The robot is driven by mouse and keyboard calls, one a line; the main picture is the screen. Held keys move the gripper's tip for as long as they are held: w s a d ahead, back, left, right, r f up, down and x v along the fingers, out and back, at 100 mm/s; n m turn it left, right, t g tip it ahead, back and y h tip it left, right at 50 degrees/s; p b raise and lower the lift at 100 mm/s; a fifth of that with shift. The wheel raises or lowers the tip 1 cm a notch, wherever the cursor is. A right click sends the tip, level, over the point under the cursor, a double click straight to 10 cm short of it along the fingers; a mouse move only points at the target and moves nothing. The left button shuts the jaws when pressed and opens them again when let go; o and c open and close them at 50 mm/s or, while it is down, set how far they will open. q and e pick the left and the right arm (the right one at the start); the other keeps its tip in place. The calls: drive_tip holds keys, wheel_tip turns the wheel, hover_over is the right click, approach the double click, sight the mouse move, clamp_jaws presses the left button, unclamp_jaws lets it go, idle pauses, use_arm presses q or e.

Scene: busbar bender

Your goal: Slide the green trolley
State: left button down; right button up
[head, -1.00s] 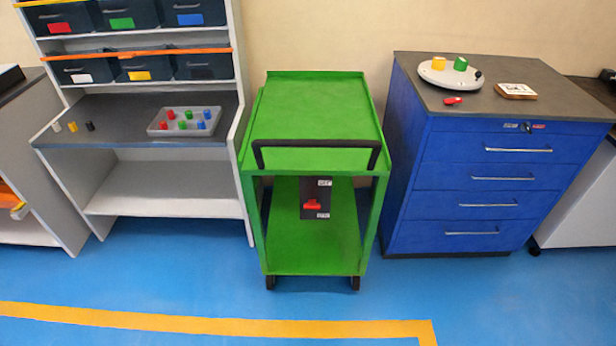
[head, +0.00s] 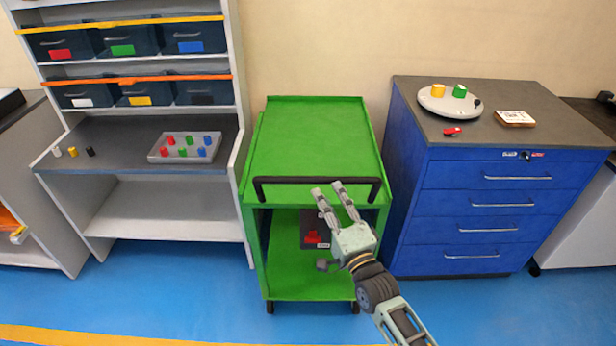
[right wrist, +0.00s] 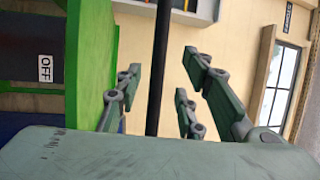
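The green trolley (head: 315,135) stands between the shelf unit and the blue cabinet. Its black handle (head: 280,188) runs across the near upper edge. My right gripper (head: 327,188) is open at the handle, right of its middle. In the right wrist view, the handle (right wrist: 160,70) shows as a dark bar between the spread fingers, with a gap on both sides. A dark panel with a red switch (head: 312,238) sits under the trolley top, partly hidden by my right gripper. My left gripper is not in view.
The shelf unit (head: 165,210) stands close on the trolley's left. The blue drawer cabinet (head: 475,200) stands close on its right, with a round white plate (head: 440,106) on top. The blue floor (head: 190,300) in front is free, with a yellow line (head: 90,336).

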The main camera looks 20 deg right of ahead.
sight(317, 181)
drive_tip(key=p+x, duration=0.1)
drive_tip(key=x, duration=0.6)
drive_tip(key=shift+w, duration=0.15)
drive_tip(key=shift+f, duration=0.1)
clamp_jaws()
idle(0.3)
